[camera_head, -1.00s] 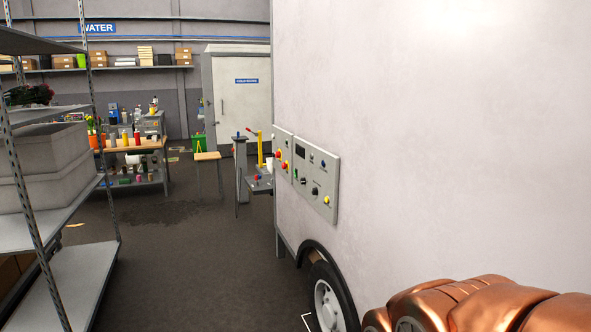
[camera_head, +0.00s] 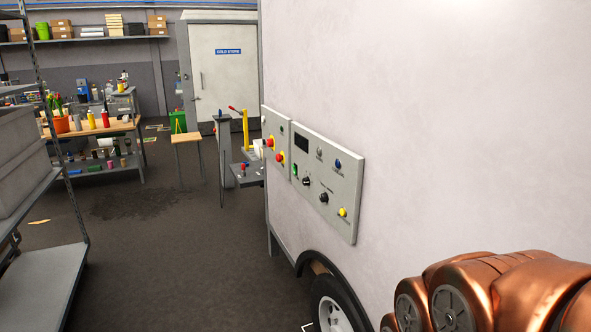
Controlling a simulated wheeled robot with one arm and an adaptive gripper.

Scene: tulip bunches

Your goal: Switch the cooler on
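A grey control panel (camera_head: 327,185) is mounted on the side of a large white wheeled body (camera_head: 440,110), which may be the cooler. It carries a dark display (camera_head: 301,142), a green switch (camera_head: 295,170), black knobs (camera_head: 306,181), a blue button (camera_head: 337,163) and a yellow button (camera_head: 342,211). The labels are too small to read. The display looks dark. My copper-coloured arm fills the lower right, apart from the panels. My gripper is out of view.
A grey shelf rack (camera_head: 45,285) with bins stands at the left. Behind are a workbench (camera_head: 100,128), a small wooden stool (camera_head: 186,138) and a cold store door (camera_head: 226,75). A wheel (camera_head: 335,305) juts below the panel. The floor (camera_head: 160,240) between is clear.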

